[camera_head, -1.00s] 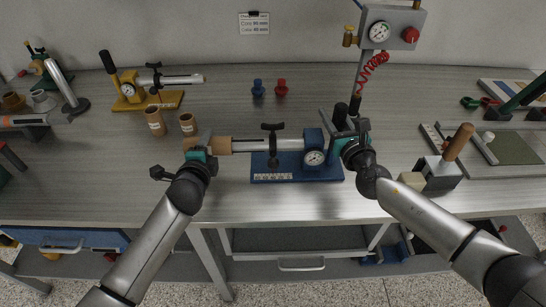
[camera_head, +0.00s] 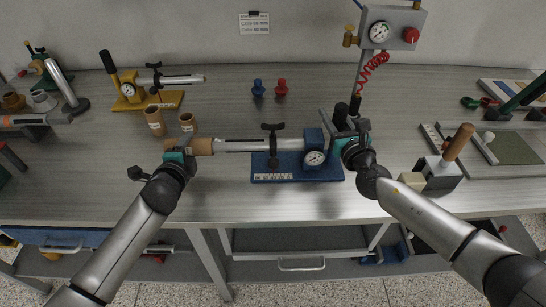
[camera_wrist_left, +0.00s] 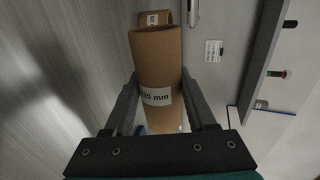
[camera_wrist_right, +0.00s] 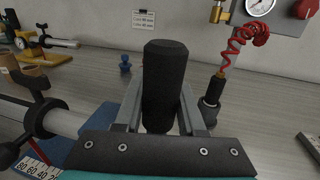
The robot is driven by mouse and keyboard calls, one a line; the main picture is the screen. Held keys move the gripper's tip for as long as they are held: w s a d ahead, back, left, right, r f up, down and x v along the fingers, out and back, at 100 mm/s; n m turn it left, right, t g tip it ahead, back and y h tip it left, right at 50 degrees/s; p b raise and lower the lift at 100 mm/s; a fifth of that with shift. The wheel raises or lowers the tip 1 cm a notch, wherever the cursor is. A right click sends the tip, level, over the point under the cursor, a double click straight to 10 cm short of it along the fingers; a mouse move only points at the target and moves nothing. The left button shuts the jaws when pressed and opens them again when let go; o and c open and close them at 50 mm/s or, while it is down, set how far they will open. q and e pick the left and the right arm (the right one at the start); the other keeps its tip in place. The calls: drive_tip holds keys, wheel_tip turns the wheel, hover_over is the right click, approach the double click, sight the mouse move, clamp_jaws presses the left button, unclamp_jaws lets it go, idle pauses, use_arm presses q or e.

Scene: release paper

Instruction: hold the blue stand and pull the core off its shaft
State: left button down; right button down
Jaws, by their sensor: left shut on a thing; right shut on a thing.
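The blue stand (camera_head: 270,177) has a dial, a ruler strip and a grey horizontal shaft (camera_head: 245,146) pointing left. The brown cardboard core (camera_head: 203,146) is at the shaft's left tip, in line with it; I cannot tell whether it is still around the tip. My left gripper (camera_head: 180,153) is shut on the core. In the left wrist view the core (camera_wrist_left: 160,55) is a labelled tube between the fingers. My right gripper (camera_head: 348,135) is shut on the stand's upright black handle (camera_wrist_right: 165,75) at its right end.
Two brown cores (camera_head: 155,121) stand behind my left gripper. A yellow stand (camera_head: 145,100) is at back left. Blue (camera_head: 258,88) and red pegs stand at the back middle. A grey block with a wooden handle (camera_head: 440,172) is at right. The front middle of the table is clear.

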idle(0.4)
use_arm(q)
drive_tip(key=shift+a+r, duration=0.1)
drive_tip(key=shift+a, duration=1.7)
use_arm(e)
drive_tip(key=c, duration=0.8)
unclamp_jaws()
drive_tip(key=shift+w+r, duration=0.1)
drive_tip(key=shift+r, duration=0.1)
drive_tip(key=o, duration=0.4)
drive_tip(key=shift+f, duration=0.15)
drive_tip(key=shift+s+d, duration=0.4)
drive_tip(key=shift+s, duration=1.6)
drive_tip(key=shift+s+d, duration=0.45)
drive_tip(key=shift+s, duration=1.5)
drive_tip(key=shift+s+d, duration=0.4)
drive_tip(key=shift+s, duration=1.6)
